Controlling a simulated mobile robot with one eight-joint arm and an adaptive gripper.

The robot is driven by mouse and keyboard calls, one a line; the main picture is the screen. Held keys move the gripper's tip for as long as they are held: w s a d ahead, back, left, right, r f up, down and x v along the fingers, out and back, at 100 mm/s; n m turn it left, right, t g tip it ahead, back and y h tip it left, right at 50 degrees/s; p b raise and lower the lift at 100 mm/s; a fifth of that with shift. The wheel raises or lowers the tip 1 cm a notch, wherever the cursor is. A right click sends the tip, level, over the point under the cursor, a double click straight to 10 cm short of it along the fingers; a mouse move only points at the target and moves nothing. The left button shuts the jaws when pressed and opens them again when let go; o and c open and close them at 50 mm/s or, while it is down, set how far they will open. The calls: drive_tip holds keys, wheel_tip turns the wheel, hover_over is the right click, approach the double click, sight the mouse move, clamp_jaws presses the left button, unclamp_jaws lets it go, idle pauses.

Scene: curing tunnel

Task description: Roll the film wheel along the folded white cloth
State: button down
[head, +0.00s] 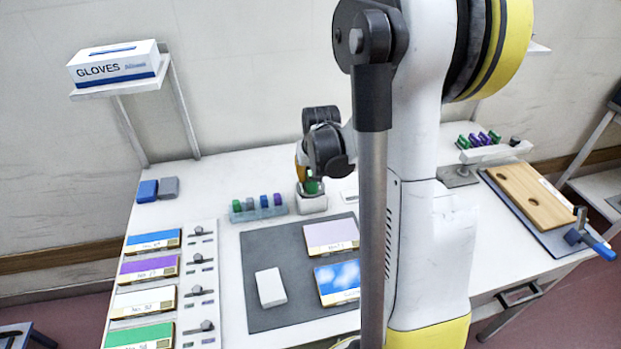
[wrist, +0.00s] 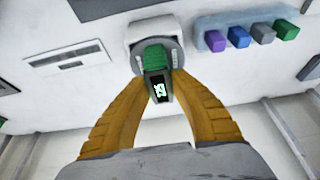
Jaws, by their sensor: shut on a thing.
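My gripper (wrist: 160,88) has its two orange-brown fingers closed on a small green-and-dark device (wrist: 155,59) with a lit display. The device sits in or against a white holder (wrist: 140,30) at the back of the table. In the head view my gripper (head: 310,185) is low over this white holder (head: 312,204), partly hidden by its own wrist. A white, flat, block-like piece (head: 270,287), which looks like the folded cloth, lies on the grey mat (head: 262,255), away from my gripper. I cannot clearly pick out the film wheel.
A rack of coloured pieces (head: 258,209) stands just left of the holder. Coloured panels (head: 150,270) with small grey pieces line the left. Two panels (head: 331,236) lie on the mat. A wooden board (head: 530,195) is at right. My arm hides the table's middle right.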

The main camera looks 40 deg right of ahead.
wheel_tip(320, 180, up, 10)
drive_tip(key=p, duration=0.3)
drive_tip(key=shift+r+p, duration=0.1)
drive_tip(key=shift+p, duration=0.25)
wheel_tip(320, 180, up, 7)
drive_tip(key=p, duration=0.5)
drive_tip(key=shift+r, duration=0.2)
